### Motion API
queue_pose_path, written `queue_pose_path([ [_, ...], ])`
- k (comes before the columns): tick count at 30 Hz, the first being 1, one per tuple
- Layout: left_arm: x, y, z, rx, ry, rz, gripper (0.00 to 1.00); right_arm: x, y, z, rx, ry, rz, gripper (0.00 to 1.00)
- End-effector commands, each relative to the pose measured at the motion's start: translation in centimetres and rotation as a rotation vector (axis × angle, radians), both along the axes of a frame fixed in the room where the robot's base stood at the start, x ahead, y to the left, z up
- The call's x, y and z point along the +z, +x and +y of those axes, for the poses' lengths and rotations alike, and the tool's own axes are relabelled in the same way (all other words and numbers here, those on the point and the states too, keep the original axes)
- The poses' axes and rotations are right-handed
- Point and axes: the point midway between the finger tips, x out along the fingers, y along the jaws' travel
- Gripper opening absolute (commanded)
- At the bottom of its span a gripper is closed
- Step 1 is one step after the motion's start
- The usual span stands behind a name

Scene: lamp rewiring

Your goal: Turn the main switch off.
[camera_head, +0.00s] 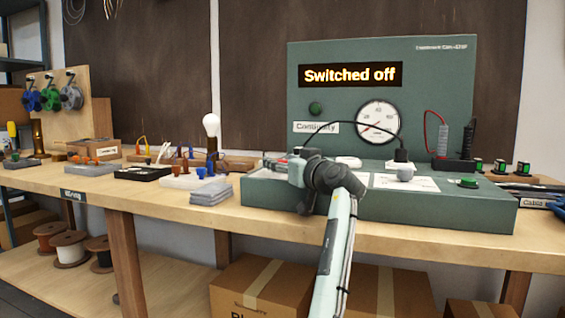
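The green test console (450,210) stands on the workbench, and its display (350,75) reads "Switched off". A small reddish part shows beside the fingers. I cannot clearly make out the main switch; the gripper and wrist cover part of the console there. A grey knob (405,174) and a green button (467,182) are farther right on the console.
A dial gauge (378,122) is on the console's upright panel. A black cable arches over the console to a black plug (401,157). Trays of small parts fill the bench's left side.

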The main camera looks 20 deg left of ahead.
Motion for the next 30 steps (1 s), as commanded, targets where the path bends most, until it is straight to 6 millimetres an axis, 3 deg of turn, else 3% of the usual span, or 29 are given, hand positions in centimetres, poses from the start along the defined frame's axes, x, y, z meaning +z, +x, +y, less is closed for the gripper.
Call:
queue_pose_path([
  [9, 0.1, -0.6, -0.6, -0.001, 0.002, -0.002, 0.53, 0.0, 0.0, -0.1, -0.002, -0.002, 0.002, 0.40],
  [21, 0.0, -6.3, -6.2, -0.001, 0.001, -0.001, 0.53, 0.0, 0.0, -0.1, -0.001, -0.001, 0.001, 0.40],
  [30, 0.0, -8.5, -8.4, 0.000, 0.000, 0.000, 0.53, 0.0, 0.0, -0.1, -0.001, -0.001, 0.001, 0.40],
])
